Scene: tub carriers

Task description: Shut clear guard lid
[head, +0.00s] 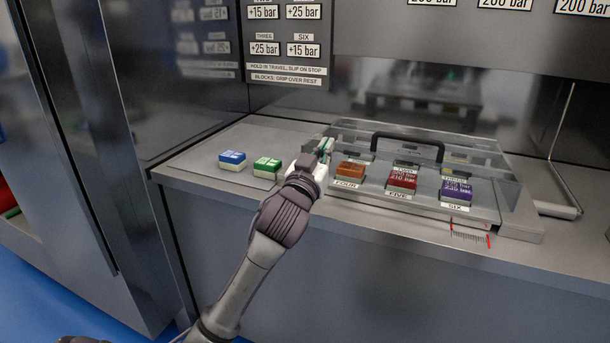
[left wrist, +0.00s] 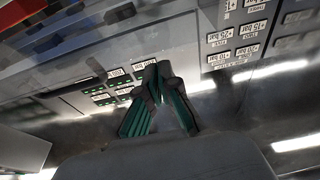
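The clear guard lid (head: 470,150) lies low over the tray area on the counter in the head view, with a black bar handle (head: 408,137) on top. I cannot tell whether it is fully seated. My left gripper (head: 323,150) is at the lid's left edge, partly hidden by its own wrist; contact is unclear. In the left wrist view its green-padded fingers (left wrist: 159,66) meet at the tips with nothing visible between them. My right gripper is not in view.
Orange (head: 351,171), red (head: 402,179) and purple (head: 456,189) blocks show at the lid area. Blue (head: 232,159) and green (head: 267,166) blocks sit on the counter at left. A thin rod (head: 562,120) stands at right. A label panel (head: 287,40) hangs behind.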

